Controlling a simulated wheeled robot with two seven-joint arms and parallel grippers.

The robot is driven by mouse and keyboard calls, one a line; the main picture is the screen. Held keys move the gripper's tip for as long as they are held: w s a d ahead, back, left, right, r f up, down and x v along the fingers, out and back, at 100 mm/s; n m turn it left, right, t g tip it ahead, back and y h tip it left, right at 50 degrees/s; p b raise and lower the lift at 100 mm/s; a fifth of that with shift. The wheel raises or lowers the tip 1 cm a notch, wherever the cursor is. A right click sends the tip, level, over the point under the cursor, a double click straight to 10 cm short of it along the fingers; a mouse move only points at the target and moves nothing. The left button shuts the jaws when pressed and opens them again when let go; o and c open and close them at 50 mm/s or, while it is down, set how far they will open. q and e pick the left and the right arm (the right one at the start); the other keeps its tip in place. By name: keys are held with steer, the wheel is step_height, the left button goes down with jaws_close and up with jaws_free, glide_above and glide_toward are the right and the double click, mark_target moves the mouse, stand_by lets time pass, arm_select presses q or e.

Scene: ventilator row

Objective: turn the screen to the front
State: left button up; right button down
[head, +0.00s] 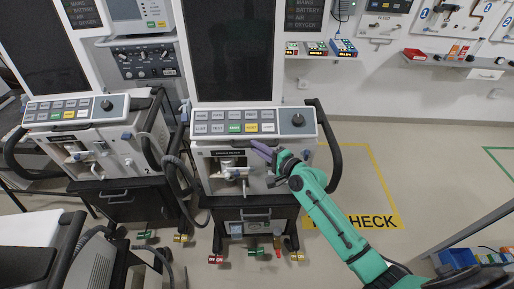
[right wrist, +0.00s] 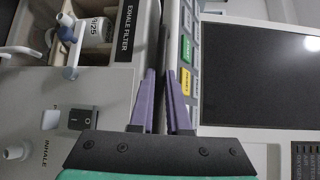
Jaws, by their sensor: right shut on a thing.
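The screen (head: 233,50) of the middle ventilator is a tall dark display above a button panel (head: 250,121) with a black knob. Its dark face shows toward my head camera. It also shows at the right of the right wrist view (right wrist: 262,70). My right gripper (head: 262,150) is at the panel's lower edge, above the ventilator's front. In the right wrist view, its purple fingers (right wrist: 163,100) are close together and shut on the lower edge of the screen's panel, beside the coloured buttons. The exact contact is partly hidden. My left gripper is not in view.
A second ventilator (head: 95,160) stands close on the left. A black side handle (head: 333,150) and a hose (head: 172,165) flank the middle ventilator body. The floor with yellow marking (head: 385,190) is open to the right. Wall shelves (head: 450,62) stand behind.

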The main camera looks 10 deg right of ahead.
steer(key=c, duration=1.2)
jaws_free()
steer(key=shift+d, duration=0.1)
steer(key=shift+s+d, duration=0.1)
steer(key=b+v, duration=0.3)
steer(key=v, duration=1.1)
steer(key=shift+s+f, duration=0.15)
steer(key=shift+d, duration=0.1)
